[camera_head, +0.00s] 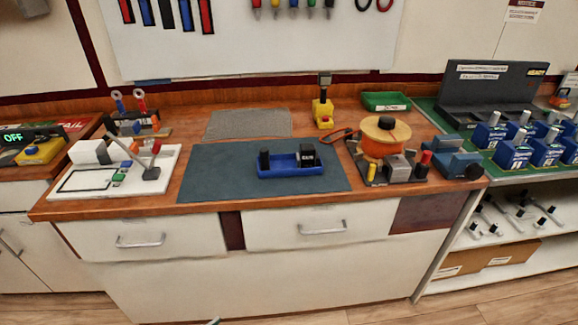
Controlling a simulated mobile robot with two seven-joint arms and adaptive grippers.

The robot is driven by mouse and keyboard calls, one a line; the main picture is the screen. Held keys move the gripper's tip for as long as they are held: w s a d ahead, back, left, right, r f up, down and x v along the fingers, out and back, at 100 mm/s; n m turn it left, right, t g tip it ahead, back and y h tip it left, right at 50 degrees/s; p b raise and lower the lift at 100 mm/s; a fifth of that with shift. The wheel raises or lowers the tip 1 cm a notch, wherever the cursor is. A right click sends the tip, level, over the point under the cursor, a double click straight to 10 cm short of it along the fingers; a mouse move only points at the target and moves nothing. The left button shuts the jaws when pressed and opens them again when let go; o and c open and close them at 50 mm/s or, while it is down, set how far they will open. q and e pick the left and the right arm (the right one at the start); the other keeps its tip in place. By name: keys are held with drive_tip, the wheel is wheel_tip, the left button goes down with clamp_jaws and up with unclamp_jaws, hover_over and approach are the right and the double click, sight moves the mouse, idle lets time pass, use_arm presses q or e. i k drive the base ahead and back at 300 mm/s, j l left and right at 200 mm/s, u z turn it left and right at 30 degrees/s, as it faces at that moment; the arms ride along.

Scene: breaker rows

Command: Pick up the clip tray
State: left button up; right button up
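A small blue tray (290,173) sits on the dark blue-grey mat (220,178) in the middle of the workbench. It holds black block-like pieces, one at its left end and others towards its right. A shallow green tray (386,108) with a white label stands farther back on the right; the label is too small to read. I cannot tell from the labels which one is the clip tray.
A white board with a small lever (153,172) lies left of the mat. A orange spool (385,140) and a vise-like fixture (400,168) stand to the right. A yellow tool (322,113) stands behind. The mat's left part is clear.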

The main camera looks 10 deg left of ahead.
sight(273, 165)
drive_tip(key=i+l+u, duration=0.1)
drive_tip(key=i+u, duration=0.15)
drive_tip(key=i+l+u, duration=0.2)
drive_tip(key=i, duration=0.3)
drive_tip(key=k+u, duration=0.1)
drive_tip(key=k, duration=0.3)
drive_tip(key=i, duration=0.5)
